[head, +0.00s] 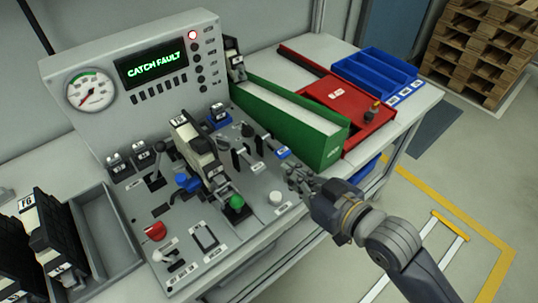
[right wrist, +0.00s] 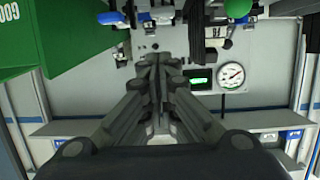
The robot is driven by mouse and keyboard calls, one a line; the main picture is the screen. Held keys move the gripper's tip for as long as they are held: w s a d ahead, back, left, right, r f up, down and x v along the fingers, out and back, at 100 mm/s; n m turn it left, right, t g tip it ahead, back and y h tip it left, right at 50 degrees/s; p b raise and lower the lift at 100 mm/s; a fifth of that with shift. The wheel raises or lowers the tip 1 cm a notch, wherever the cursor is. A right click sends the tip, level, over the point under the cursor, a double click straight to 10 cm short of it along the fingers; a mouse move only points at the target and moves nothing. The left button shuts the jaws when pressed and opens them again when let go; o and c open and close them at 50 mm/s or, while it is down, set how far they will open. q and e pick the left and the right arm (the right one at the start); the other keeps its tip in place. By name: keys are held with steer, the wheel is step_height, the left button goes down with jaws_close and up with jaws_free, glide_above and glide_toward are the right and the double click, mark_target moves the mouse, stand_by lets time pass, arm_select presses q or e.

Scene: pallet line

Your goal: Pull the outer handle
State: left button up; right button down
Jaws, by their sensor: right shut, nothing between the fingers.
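The sloped control panel (head: 188,222) carries several levers and knobs. Towards its right side stand a dark lever with a pale plate (head: 240,152) and a blue-ended handle (head: 283,153); I cannot tell for sure which is the outer handle. My right gripper (head: 296,178) is shut and empty, just in front of the blue-ended handle and above the panel's front right edge. I cannot tell whether it touches anything. My left gripper is not in view.
A long green box (head: 285,115) stands right beside the handles, with a red tray (head: 345,105) and blue bins (head: 375,70) beyond. A green knob (head: 236,202) and white button (head: 275,197) are near. The display (head: 152,66) reads "CATCH FAULT"; a red lamp (head: 192,34) is lit.

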steer(key=shift+s+a+r+y, duration=0.1)
steer(key=shift+a+r+y, duration=0.05)
steer(key=shift+r, duration=0.3)
steer(key=shift+s+a+r+y, duration=0.1)
steer(key=shift+a+r+y, duration=0.05)
steer(key=shift+r, duration=0.3)
steer(key=p, duration=0.2)
glide_above(250, 161)
steer(key=s+d, duration=0.3)
steer(key=s, duration=0.1)
step_height(250, 161, down, 2)
steer(key=f, duration=0.1)
step_height(250, 161, down, 4)
steer(key=shift+d+r, duration=0.15)
steer(key=shift+r, duration=0.05)
steer(key=shift+s+f, duration=0.1)
